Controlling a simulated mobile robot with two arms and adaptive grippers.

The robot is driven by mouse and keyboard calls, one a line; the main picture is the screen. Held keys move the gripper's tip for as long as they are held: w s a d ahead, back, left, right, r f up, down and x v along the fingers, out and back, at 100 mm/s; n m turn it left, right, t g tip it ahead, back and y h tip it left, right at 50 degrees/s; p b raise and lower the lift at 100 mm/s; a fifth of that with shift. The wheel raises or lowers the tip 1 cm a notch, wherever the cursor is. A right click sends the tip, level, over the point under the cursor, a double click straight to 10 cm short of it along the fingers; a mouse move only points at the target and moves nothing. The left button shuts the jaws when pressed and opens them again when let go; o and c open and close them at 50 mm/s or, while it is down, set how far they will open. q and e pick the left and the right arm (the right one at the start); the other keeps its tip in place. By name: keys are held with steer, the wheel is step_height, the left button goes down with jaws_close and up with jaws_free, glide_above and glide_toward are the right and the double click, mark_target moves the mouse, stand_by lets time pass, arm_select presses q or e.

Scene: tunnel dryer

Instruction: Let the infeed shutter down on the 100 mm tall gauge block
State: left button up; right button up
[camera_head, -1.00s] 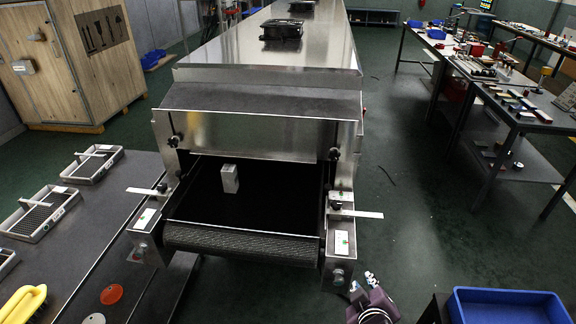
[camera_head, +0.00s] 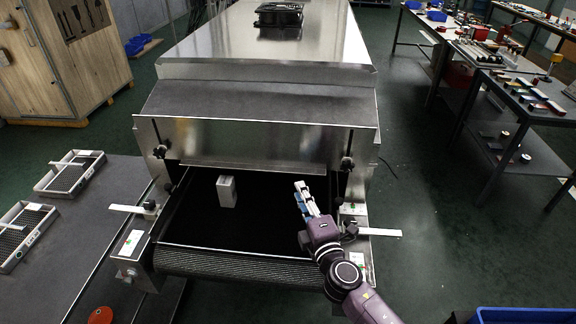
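The infeed shutter (camera_head: 250,146) is a bright metal plate across the dryer mouth, with a dark knob at its left (camera_head: 159,151) and right (camera_head: 347,164) ends. Its lower edge hangs above the black belt. The pale grey gauge block (camera_head: 227,192) stands upright on the belt, left of the middle. I cannot tell whether it is directly beneath the shutter edge. My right gripper (camera_head: 303,198) is over the right part of the belt, pointing up and left in the picture, apart from the block and below the right knob. Its fingers are seen too narrowly to judge their opening. My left gripper is out of view.
Metal side rails with flat arms flank the belt at left (camera_head: 126,209) and right (camera_head: 380,232). A side table with wire-mesh trays (camera_head: 70,172) stands at left. A blue bin (camera_head: 520,315) is at the lower right. Open floor lies right of the dryer.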

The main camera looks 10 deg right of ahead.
steer(key=w+a, duration=0.1)
steer(key=w, duration=0.6)
steer(key=shift+r, duration=0.2)
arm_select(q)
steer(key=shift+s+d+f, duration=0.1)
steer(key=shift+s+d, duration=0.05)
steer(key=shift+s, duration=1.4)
arm_select(e)
jaws_close()
